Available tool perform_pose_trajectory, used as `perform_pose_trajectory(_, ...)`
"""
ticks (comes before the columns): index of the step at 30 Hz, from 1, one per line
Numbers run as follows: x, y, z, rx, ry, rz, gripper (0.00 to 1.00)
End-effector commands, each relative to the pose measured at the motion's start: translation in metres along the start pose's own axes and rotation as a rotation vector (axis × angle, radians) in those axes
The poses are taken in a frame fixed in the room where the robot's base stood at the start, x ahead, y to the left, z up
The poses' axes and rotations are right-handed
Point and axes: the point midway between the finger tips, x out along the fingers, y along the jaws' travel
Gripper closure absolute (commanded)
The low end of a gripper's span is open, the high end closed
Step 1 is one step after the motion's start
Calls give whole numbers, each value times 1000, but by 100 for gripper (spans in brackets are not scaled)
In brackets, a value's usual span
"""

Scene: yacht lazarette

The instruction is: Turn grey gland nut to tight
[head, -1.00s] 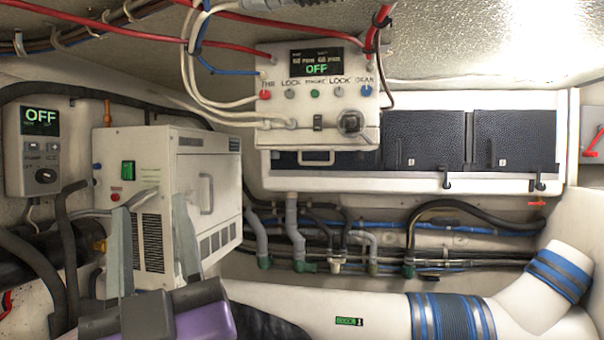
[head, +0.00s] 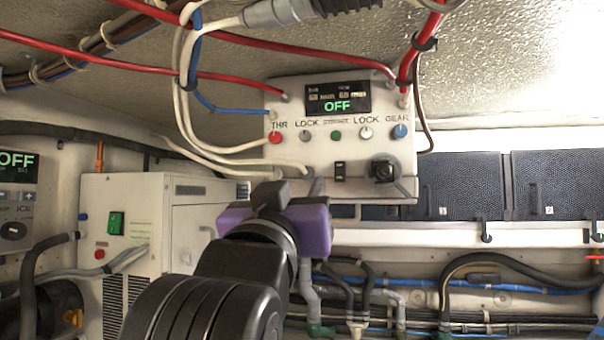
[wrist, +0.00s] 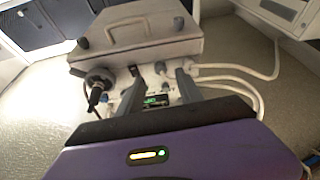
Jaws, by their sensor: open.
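A white control box (head: 290,160) hangs under the ceiling with an OFF display. Below the display is a row of small round fittings. The grey one (head: 305,136) sits under the left LOCK label, and a paler one (head: 366,132) under the right LOCK label. I cannot tell for sure which is the grey gland nut. My gripper (head: 292,188) is just below the box's lower left, in front of it from the head camera. In the wrist view its two fingers (wrist: 158,92) are apart, pointing toward the box, with nothing visibly held between them.
A grey cable connector (head: 275,13) and red cables (head: 240,45) run along the ceiling. White cables (head: 185,100) loop down left of the box. A black knob (head: 383,169) projects at lower right. A white cabinet (head: 140,225) stands at left.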

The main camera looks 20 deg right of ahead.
Motion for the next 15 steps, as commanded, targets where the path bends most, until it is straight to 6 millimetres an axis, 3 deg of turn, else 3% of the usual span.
perform_pose_trajectory(6, 36, 0, -4, 0, 0, 0, 57)
perform_pose_trajectory(15, 55, 0, -2, 2, 3, -1, 57)
